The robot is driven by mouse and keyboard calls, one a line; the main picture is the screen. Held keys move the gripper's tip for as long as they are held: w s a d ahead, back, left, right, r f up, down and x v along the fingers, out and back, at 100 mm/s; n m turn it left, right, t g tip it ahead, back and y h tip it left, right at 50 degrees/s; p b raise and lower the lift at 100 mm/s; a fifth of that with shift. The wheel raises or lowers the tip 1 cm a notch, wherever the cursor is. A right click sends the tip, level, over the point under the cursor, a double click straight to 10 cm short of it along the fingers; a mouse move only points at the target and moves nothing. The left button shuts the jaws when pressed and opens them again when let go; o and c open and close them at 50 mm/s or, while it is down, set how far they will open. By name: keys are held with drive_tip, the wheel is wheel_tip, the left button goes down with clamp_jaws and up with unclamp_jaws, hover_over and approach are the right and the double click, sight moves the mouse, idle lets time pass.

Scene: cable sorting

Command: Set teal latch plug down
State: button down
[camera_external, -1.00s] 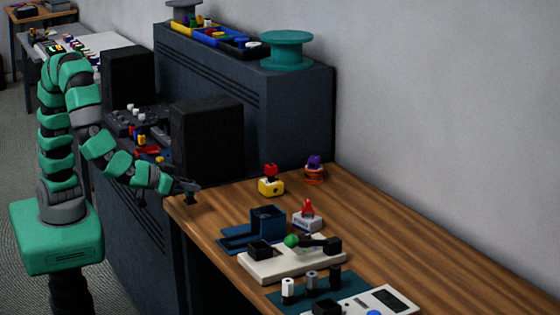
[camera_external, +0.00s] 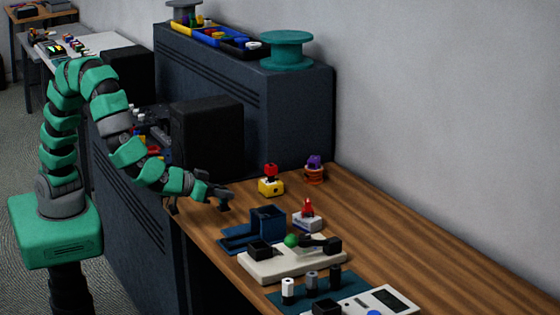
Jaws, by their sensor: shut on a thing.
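My gripper (camera_external: 222,192) is at the left end of the wooden table, left of the yellow block. It is shut on a small dark piece (camera_external: 223,206), taken to be the teal latch plug. The piece hangs below the fingertips, close over the tabletop; I cannot tell whether it touches the wood. Its colour and shape are too small and dark to make out, and the fingers hide its top.
On the wooden table (camera_external: 420,235) stand a yellow block with a red top (camera_external: 270,182), an orange and purple piece (camera_external: 314,170), a dark blue holder (camera_external: 267,220), a white block with a red piece (camera_external: 307,218) and a white fixture (camera_external: 290,264). The right side is clear.

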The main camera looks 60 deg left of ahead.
sight(220, 204)
drive_tip(key=shift+f+b, duration=0.65)
drive_tip(key=shift+f, duration=1.05)
drive_tip(key=shift+f, duration=0.1)
drive_tip(key=c, duration=1.3)
unclamp_jaws()
drive_tip(key=shift+o, duration=0.2)
drive_tip(key=p+v, duration=0.2)
drive_tip(key=v, duration=1)
